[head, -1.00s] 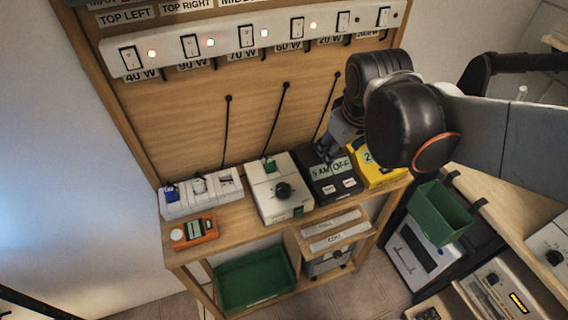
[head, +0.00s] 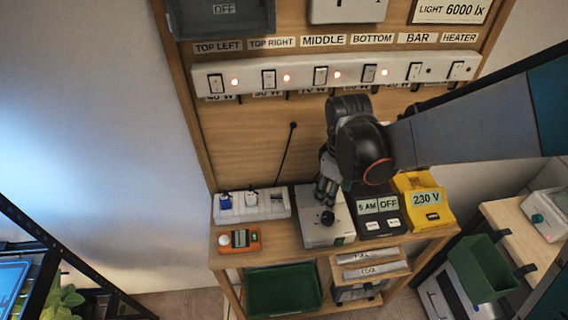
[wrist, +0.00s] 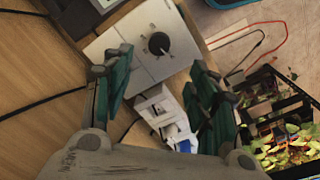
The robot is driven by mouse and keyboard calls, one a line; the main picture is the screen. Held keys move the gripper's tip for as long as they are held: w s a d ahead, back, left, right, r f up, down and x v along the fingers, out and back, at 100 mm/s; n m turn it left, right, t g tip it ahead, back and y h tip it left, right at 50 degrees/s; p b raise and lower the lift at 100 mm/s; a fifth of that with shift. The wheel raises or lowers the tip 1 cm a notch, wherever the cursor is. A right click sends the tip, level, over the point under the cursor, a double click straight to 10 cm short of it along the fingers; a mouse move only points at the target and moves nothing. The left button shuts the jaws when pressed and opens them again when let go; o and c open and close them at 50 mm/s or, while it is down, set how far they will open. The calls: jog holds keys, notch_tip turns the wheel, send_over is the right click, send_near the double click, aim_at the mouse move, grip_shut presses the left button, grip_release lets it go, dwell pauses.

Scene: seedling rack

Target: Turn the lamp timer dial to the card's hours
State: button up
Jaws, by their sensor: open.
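The white box (head: 312,232) with a round black dial (head: 327,217) stands on the wooden shelf, left of a black box (head: 378,226) whose displays read "5 AM" and "OFF". I take this dial to be the lamp timer's. My gripper (head: 326,184) is over the rear of the white box, pointing down, and hides part of it. In the wrist view the dial (wrist: 158,43) lies ahead between the two open green-padded fingers (wrist: 160,62), apart from both. Its scale marks are too small to read. I see no card with readable hours.
A white socket strip (head: 252,207) and an orange meter (head: 239,239) stand left of the white box. A yellow 230 V box (head: 423,203) stands right. A green bin (head: 283,290) is below. Switches (head: 320,76) line the panel behind.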

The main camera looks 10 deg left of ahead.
aim_at(328, 216)
jog(key=f+b, duration=0.2)
jog(key=f, duration=0.2)
jog(key=f+b, duration=0.3)
jog(key=f, duration=0.1)
jog(key=w+f+b, duration=0.1)
jog(key=f+b, duration=0.2)
jog(key=f, duration=0.1)
jog(key=shift+f, duration=0.3)
jog(key=shift+c, duration=0.6)
jog(key=c, duration=1)
